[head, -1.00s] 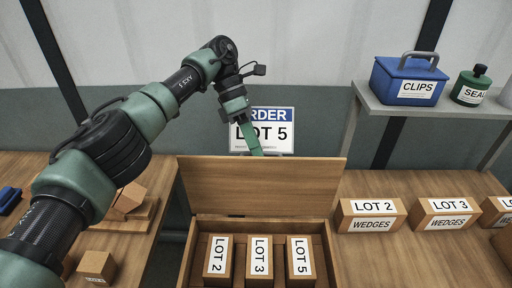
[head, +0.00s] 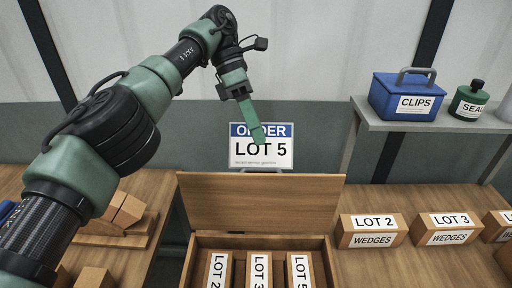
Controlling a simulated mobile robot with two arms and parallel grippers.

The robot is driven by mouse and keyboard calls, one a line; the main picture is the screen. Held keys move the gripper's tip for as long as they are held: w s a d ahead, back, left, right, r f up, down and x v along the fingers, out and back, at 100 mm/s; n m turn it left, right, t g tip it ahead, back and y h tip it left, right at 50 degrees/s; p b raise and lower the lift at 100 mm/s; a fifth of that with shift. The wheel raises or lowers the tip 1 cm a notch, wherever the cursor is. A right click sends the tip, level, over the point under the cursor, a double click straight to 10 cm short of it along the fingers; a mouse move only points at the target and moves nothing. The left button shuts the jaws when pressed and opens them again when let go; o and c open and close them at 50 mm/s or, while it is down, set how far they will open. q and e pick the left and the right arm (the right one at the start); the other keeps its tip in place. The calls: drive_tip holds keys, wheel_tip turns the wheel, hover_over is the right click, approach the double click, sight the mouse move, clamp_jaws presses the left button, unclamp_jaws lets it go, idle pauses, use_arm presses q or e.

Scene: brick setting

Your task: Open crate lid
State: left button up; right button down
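The wooden crate (head: 187,265) stands at the bottom centre of the head view. Its lid (head: 262,202) stands raised at the crate's back edge, so the crate is open. Inside lie blocks labelled LOT 2 (head: 217,270), LOT 3 (head: 260,270) and LOT 5 (head: 300,270). My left gripper (head: 258,138) is above the lid, apart from it, in front of the order sign. Its green fingers show as one narrow piece, and I cannot tell whether they are parted. My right gripper is not in view.
The order sign (head: 276,152) reading LOT 5 stands behind the crate. Boxes labelled LOT 2 wedges (head: 372,240) and LOT 3 wedges (head: 443,238) are on the right table. A shelf (head: 400,122) above holds a blue clips box (head: 385,95) and a green bottle (head: 468,100). Wooden pieces (head: 125,208) lie at left.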

use_arm(q)
wheel_tip(320, 180, up, 10)
drive_tip(key=p, duration=0.7)
drive_tip(key=shift+p, duration=0.4)
